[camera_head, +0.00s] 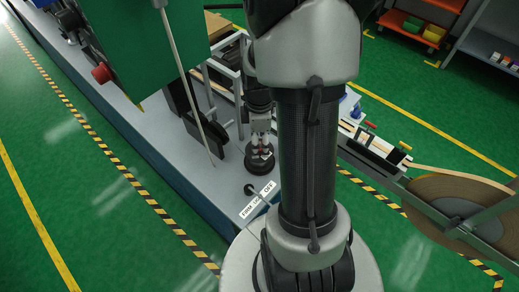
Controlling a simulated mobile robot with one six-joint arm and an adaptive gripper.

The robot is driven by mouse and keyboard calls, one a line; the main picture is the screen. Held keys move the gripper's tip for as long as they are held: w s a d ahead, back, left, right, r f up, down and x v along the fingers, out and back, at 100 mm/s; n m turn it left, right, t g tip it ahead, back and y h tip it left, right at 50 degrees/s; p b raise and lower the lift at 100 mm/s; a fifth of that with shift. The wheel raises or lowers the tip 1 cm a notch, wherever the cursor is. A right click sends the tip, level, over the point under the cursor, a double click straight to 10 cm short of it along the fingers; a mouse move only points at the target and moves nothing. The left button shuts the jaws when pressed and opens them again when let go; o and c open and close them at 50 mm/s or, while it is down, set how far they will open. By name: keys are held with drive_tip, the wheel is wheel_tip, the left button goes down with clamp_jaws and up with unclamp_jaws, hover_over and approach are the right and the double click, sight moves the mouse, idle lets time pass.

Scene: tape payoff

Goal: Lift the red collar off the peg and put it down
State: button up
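My gripper (261,150) points down over the grey bench, left of my arm's dark tube. Its fingertips are at or just above a dark round piece (260,166) on the bench. The fingers are small and dark here, and I cannot tell whether they are open, shut or holding something. I cannot make out a red collar or a peg with certainty; they may be hidden by the gripper.
A green machine panel (150,45) with a red knob (102,74) and a slanting rod (186,85) stands left of the gripper. A black knob (249,189) and labels (257,201) are at the bench's front. A large tape reel (450,200) is at right.

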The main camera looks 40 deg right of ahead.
drive_tip(key=shift+f, duration=0.9)
drive_tip(key=shift+r, duration=0.1)
drive_tip(key=c, duration=1.2)
drive_tip(key=shift+r, duration=0.1)
wheel_tip(320, 180, up, 20)
drive_tip(key=p, duration=0.6)
